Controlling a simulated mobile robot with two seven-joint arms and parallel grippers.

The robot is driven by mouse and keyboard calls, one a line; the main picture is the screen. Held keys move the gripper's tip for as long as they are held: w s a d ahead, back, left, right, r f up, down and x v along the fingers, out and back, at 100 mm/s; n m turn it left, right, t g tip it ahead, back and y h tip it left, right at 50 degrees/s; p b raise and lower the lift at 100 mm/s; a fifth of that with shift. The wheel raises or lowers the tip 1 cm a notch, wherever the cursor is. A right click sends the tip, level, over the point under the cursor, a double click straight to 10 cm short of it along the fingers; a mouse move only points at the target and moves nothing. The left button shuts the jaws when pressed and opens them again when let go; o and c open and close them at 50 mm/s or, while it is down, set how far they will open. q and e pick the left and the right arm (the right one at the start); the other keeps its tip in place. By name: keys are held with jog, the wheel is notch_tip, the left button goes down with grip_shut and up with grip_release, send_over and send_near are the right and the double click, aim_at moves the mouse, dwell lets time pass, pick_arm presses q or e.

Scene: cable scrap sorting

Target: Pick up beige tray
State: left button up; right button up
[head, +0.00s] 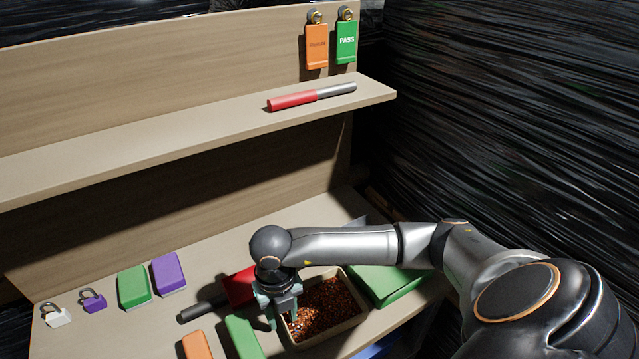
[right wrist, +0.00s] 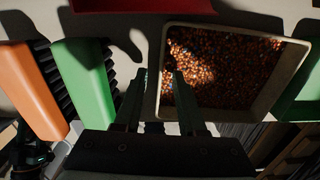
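The beige tray (head: 338,332) stands on the bench at the front right, filled with copper-coloured granules. It also shows in the right wrist view (right wrist: 238,114). My right gripper (head: 282,318) points down at the tray's left side. In the right wrist view, my right gripper (right wrist: 157,76) is open, with one finger on each side of the tray's left wall; the right finger overlaps the granules. I cannot tell whether either finger touches the wall.
A green brush (head: 243,338) and an orange one (head: 197,346) lie left of the tray. A red object (head: 240,286) is behind it, and a green tray (head: 385,286) is close on its right. A shelf (head: 180,127) overhangs the back.

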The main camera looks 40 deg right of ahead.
jog(key=shift+f, duration=0.6)
grip_shut()
jog(key=shift+r, duration=0.15)
dwell(0.9)
